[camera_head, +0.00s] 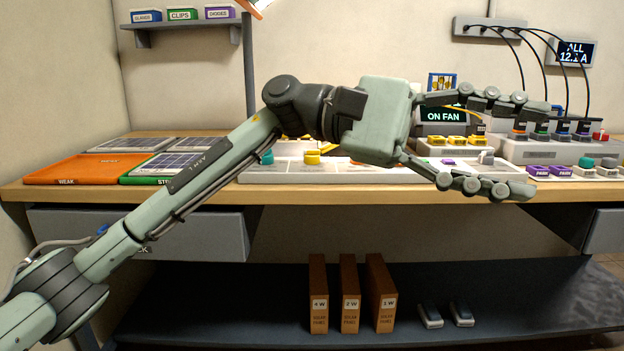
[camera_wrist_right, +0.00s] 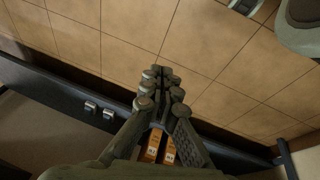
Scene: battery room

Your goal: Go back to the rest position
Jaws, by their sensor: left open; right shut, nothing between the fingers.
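My left gripper (camera_head: 530,148) is in the head view, its arm coming in from the lower left and reaching across in front of the workbench (camera_head: 420,193). Its fingers point right and stand wide apart, with nothing between them. It hides part of the bench top and some things behind it. My right gripper (camera_wrist_right: 160,95) shows in the right wrist view, its fingers together and empty. Below it are the tiled floor and the dark lower shelf. The right gripper is not in the head view.
The bench holds an orange tray (camera_head: 70,171), solar panels, a white board (camera_head: 280,174) and cabled modules (camera_head: 540,150) at the right. Brown boxes (camera_head: 349,300) stand on the lower shelf (camera_head: 220,305). A wall shelf (camera_head: 185,24) hangs at upper left. Open floor shows in the wrist view.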

